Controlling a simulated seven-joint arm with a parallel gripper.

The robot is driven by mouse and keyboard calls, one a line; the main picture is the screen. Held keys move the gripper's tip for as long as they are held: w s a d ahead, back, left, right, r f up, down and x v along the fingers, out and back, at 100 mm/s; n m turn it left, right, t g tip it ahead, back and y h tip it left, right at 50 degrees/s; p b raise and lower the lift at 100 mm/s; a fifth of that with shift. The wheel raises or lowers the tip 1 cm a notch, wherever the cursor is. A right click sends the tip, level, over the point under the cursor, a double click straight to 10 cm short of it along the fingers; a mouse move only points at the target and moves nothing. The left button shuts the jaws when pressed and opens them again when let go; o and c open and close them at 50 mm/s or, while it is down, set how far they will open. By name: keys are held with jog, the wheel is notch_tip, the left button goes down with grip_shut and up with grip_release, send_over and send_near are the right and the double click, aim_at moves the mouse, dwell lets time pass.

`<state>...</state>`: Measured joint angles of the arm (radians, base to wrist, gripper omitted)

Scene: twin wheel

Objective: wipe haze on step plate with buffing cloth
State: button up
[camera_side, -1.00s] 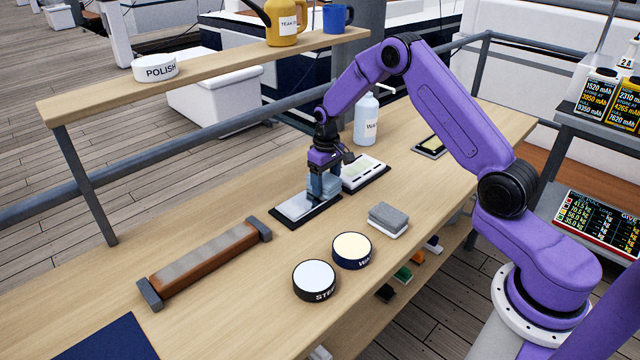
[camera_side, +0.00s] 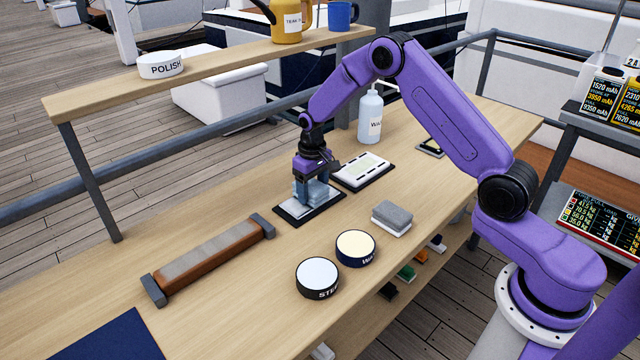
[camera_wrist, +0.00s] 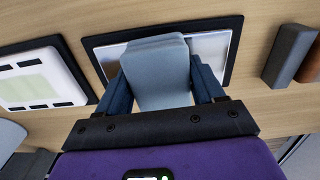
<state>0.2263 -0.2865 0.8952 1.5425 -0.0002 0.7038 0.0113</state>
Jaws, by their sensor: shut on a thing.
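The step plate (camera_side: 291,211) is a shiny metal plate on a black base, flat on the bench. It also shows in the wrist view (camera_wrist: 216,48). The buffing cloth (camera_wrist: 158,72) is a folded light blue-grey pad. My gripper (camera_side: 312,190) is shut on the cloth, with a dark blue finger on each side of it, and holds it down over the plate. The cloth covers the middle of the plate. I cannot make out haze on the bare metal, nor whether the cloth presses on it.
A white panel on a black base (camera_side: 363,170) lies beside the plate. A bottle (camera_side: 370,117) stands behind it. A grey-and-white block (camera_side: 391,218) and two round tins (camera_side: 356,248) are nearer the front. A wooden piece with grey ends (camera_side: 214,256) lies left. A shelf (camera_side: 215,68) runs behind.

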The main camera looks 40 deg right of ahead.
aim_at(291, 212)
jog(key=shift+a, duration=3.9)
jog(key=shift+a+r, duration=0.1)
jog(key=shift+a, duration=0.05)
notch_tip(291, 212, up, 8)
